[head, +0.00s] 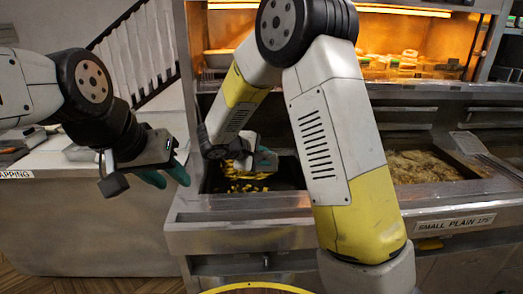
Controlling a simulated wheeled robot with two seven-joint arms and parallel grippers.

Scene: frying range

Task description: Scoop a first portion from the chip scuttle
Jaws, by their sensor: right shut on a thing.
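The chip scuttle (290,179) is a dark basin set in the steel range, with yellow chips (245,187) lying in it. My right gripper (246,160) is low over the scuttle and is shut on what seems to be a scoop. Its own arm and fingers hide most of that thing, and its shape is not clear. Yellow chips show right at the gripper, but I cannot tell whether they are in the scoop or behind it. My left gripper (166,177) hangs left of the scuttle, open and empty, its teal fingers apart.
A fryer pan (425,166) of bubbling oil is on the right, above a "SMALL PLAIN" label (455,223). A lit glass cabinet (400,45) stands behind the range. A pale counter (85,165) is at left. My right arm covers the middle.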

